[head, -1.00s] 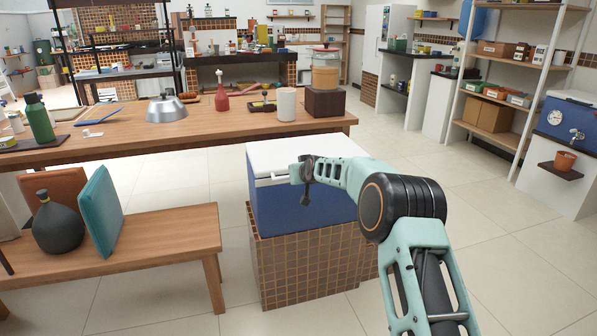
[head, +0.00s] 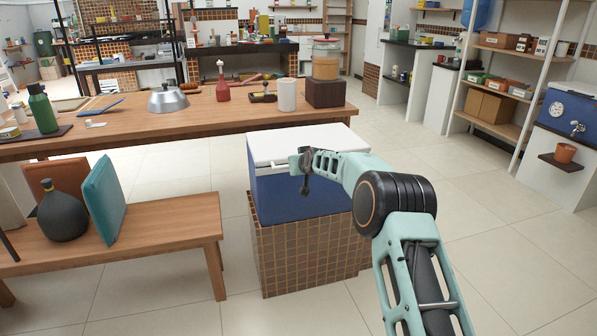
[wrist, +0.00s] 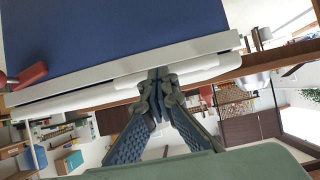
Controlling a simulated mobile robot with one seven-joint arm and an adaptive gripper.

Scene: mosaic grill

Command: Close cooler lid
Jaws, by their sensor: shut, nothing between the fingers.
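The cooler (head: 300,196) has a blue body and stands on a brown tiled block. Its white lid (head: 310,144) lies about level over the body; I cannot tell whether a thin gap is left. My gripper (head: 305,186) is shut and empty, at the cooler's front side just below the lid's front edge. In the wrist view the shut fingertips (wrist: 158,76) are close to a white lip along the edge of the blue body (wrist: 110,35); whether they touch it is unclear. My forearm hides the cooler's right side in the head view.
A long wooden table (head: 130,125) with bottles, a metal dome and jars stands behind the cooler. A wooden bench (head: 170,240) with a dark round flask and cushions is at the left. Open tiled floor (head: 480,220) lies to the right.

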